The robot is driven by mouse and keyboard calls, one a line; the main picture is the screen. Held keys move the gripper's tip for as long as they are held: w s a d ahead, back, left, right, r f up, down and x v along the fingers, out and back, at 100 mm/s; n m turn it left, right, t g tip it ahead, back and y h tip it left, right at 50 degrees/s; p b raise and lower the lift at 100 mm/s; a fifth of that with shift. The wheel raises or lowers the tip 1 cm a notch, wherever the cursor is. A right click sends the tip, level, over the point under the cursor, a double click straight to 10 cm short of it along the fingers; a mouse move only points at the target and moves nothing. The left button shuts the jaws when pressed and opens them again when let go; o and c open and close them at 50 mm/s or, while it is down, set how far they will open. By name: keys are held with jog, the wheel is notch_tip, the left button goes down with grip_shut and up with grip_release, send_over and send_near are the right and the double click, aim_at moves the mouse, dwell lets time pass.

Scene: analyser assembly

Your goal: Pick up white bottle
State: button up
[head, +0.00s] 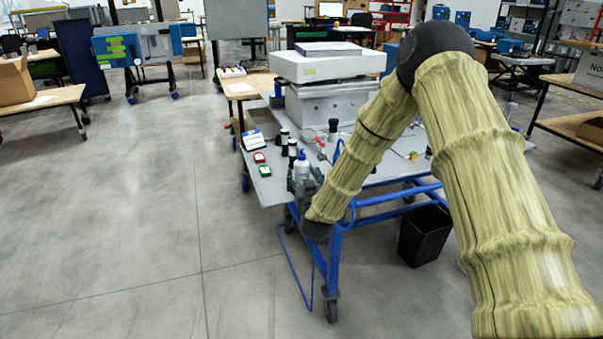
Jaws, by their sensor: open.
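The white bottle (301,167), with a bluish top, stands on the grey top of the blue-framed cart near its front edge. My gripper (302,183) is at the cart's front edge, just in front of the bottle. It is small and dark in the head view and overlaps the lower part of the bottle. It is open. I cannot tell whether the fingers are around the bottle or only in front of it.
Dark bottles (284,138) stand behind the white bottle. A red box (259,157) and a green box (265,171) lie to its left. A large white analyser (326,66) fills the cart's back. A black bin (424,235) stands below right. The floor at left is clear.

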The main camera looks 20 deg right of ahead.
aim_at(303, 176)
jog(key=shift+w+d+f, duration=0.15)
jog(key=shift+w+f, duration=0.05)
jog(key=shift+w, duration=0.85)
jog(key=shift+w+d+f, duration=0.1)
jog(key=shift+w+f, duration=0.05)
jog(key=shift+w, duration=0.9)
jog(key=c, duration=1.3)
jog(key=shift+c, duration=0.2)
